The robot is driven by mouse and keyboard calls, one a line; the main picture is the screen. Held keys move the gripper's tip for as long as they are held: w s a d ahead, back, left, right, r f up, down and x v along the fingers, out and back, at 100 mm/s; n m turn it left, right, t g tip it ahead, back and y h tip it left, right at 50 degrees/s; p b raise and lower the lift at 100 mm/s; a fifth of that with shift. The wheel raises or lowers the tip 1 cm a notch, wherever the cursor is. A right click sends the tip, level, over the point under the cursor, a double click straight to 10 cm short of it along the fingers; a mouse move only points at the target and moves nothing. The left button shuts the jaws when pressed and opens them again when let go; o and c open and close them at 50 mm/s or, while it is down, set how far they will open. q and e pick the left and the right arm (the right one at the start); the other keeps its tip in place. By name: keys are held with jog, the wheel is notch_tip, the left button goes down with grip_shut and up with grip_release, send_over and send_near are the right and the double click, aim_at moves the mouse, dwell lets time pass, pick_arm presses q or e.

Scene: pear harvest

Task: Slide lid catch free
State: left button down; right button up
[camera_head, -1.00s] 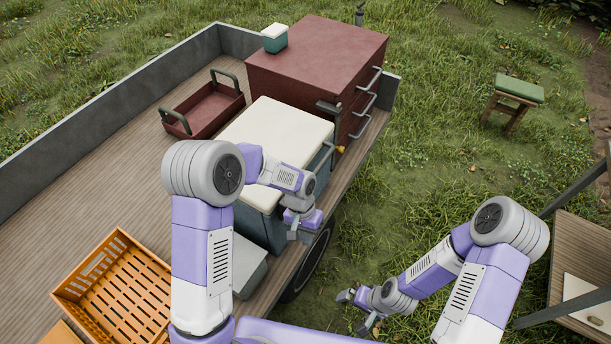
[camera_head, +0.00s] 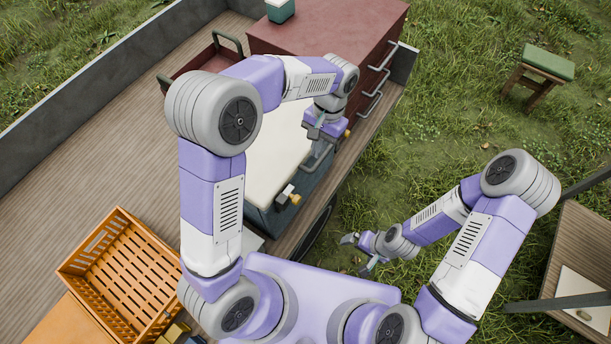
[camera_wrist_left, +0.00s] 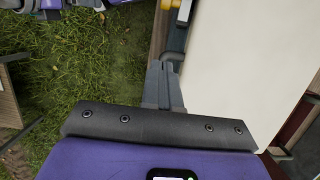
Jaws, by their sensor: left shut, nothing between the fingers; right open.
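The cooler box has a cream lid (camera_head: 268,160) and a dark blue-grey body (camera_head: 268,218), and stands on the trailer bed. Another yellow piece (camera_head: 348,133) shows near the far end, partly beside my gripper. My left gripper (camera_head: 316,131) is shut and empty over the far front edge of the lid. In the left wrist view its closed fingers (camera_wrist_left: 163,86) are beside the lid edge and the grey handle (camera_wrist_left: 172,58); contact is unclear. My right gripper (camera_head: 360,254) is open over the grass.
A dark red drawer cabinet (camera_head: 330,30) with grey handles stands just behind the cooler. A red tray (camera_head: 196,69) lies left of it, partly hidden by my arm. An orange crate (camera_head: 88,262) is at the lower left.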

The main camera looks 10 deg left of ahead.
aim_at(291, 197)
pick_arm(q)
jog(key=s+a+f, duration=0.2)
jog(key=s+f, duration=0.4)
jog(key=f, duration=0.4)
jog(key=shift+s+a+f, duration=0.15)
jog(key=shift+f, duration=0.2)
jog(key=shift+s, duration=0.1)
